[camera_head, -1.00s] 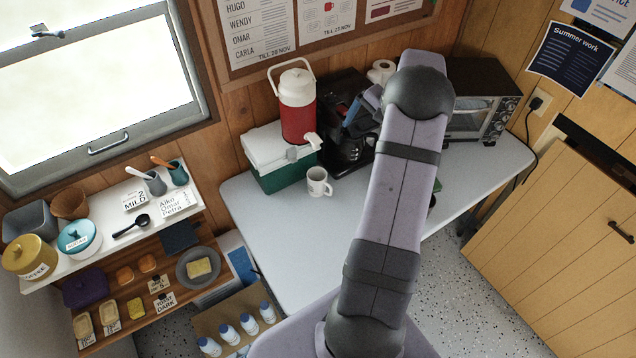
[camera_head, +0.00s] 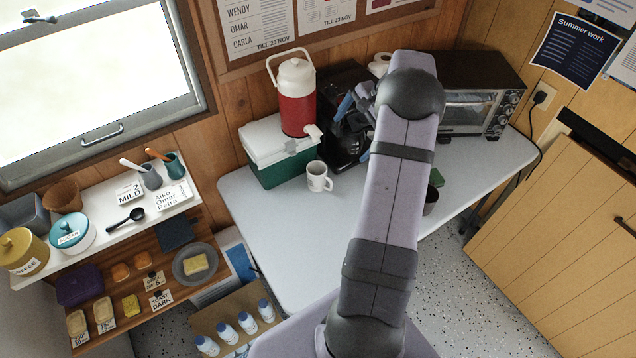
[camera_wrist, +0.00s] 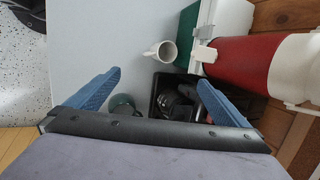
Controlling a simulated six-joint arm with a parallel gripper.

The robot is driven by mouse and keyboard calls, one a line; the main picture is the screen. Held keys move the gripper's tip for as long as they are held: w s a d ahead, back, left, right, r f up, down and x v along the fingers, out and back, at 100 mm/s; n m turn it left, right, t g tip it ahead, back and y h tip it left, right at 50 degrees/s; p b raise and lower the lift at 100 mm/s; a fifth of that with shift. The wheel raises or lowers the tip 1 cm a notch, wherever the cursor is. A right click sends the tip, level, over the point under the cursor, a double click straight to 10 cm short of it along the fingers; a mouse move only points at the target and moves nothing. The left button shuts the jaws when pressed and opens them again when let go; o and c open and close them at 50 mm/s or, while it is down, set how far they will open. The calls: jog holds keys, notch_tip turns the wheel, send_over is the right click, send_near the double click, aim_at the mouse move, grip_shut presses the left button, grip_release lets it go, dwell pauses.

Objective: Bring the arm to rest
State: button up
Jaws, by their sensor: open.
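My gripper (camera_wrist: 160,95) shows in the wrist view with its two blue fingers wide apart and nothing between them. It is open above the table (camera_head: 275,230), near the coffee machine (camera_wrist: 180,95). In the head view my arm rises from the bottom and bends at the top, and the gripper shows only partly beside the dark coffee machine (camera_head: 345,110). A white mug (camera_head: 318,177) stands upright on the table in front of the cooler. It also shows in the wrist view (camera_wrist: 160,52), apart from the fingers.
A red jug (camera_head: 296,98) stands on a green and white cooler (camera_head: 270,155). A toaster oven (camera_head: 475,95) stands at the back right. A shelf unit (camera_head: 120,240) with jars and food is at the left. The table's front left is clear.

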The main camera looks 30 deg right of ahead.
jog(key=shift+b+x, duration=1.2)
jog(key=shift+x, duration=1.2)
jog(key=shift+r, duration=0.1)
jog(key=p+v, duration=0.7)
jog(key=v, duration=0.3)
